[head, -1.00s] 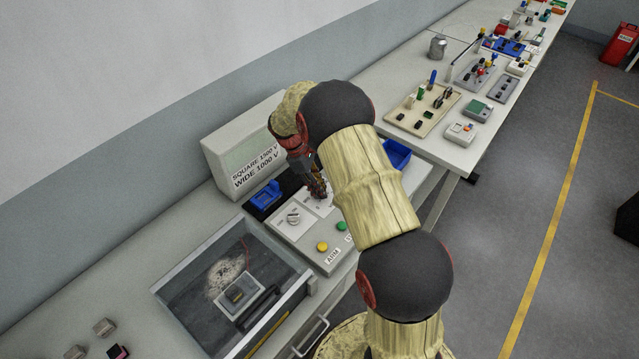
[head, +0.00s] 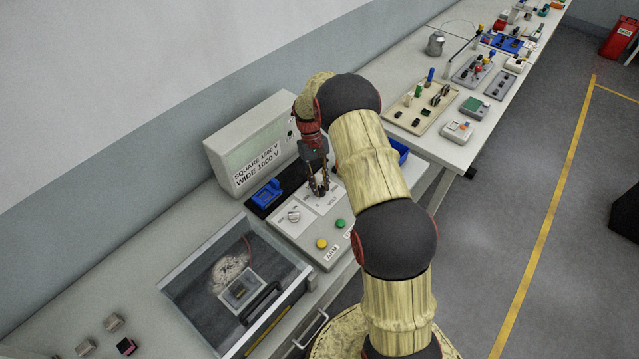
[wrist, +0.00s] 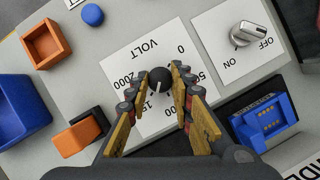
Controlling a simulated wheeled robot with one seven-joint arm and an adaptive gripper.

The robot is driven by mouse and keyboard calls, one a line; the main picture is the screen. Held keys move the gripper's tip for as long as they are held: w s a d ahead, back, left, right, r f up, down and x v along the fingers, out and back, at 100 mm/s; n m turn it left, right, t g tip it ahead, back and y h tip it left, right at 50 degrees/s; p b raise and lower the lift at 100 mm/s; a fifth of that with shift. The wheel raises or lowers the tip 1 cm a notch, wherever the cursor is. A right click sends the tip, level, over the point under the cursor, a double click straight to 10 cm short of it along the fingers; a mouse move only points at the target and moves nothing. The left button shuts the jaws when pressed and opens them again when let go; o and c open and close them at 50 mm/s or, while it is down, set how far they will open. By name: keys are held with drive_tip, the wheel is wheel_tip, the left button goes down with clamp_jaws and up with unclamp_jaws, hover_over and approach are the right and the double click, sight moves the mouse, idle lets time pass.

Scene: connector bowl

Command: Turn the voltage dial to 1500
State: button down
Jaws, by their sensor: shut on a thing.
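The voltage dial is a small dark round knob (wrist: 159,79) on a white VOLT plate (wrist: 139,55) in the wrist view. Printed numbers around it include 0, 500 and 2000, with others partly covered by my fingers. My gripper (wrist: 160,82) is shut on the dial, one fingertip on each side. In the head view my gripper (head: 319,190) points down onto the panel (head: 293,238), and the dial is hidden there. The exact setting of the dial cannot be read.
A silver ON/OFF switch (wrist: 243,34) is close beside the dial. A blue connector (wrist: 266,123) and an orange block (wrist: 80,135) are near my fingers. A sign (head: 258,165) reads SQUARE 1500 V, WIDE 1000 V.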

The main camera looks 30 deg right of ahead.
drive_tip(key=shift+d+m+t+y+p, duration=0.1)
drive_tip(key=shift+m+t+y+p, duration=0.35)
drive_tip(key=shift+m, duration=1.15)
drive_tip(key=c, duration=1.6)
unclamp_jaws()
drive_tip(key=shift+o, duration=0.2)
drive_tip(key=shift+g+y, duration=0.25)
drive_tip(key=shift+r, duration=0.1)
drive_tip(key=v, duration=1.1)
drive_tip(key=shift+r, duration=0.4)
drive_tip(key=shift+w, duration=0.15)
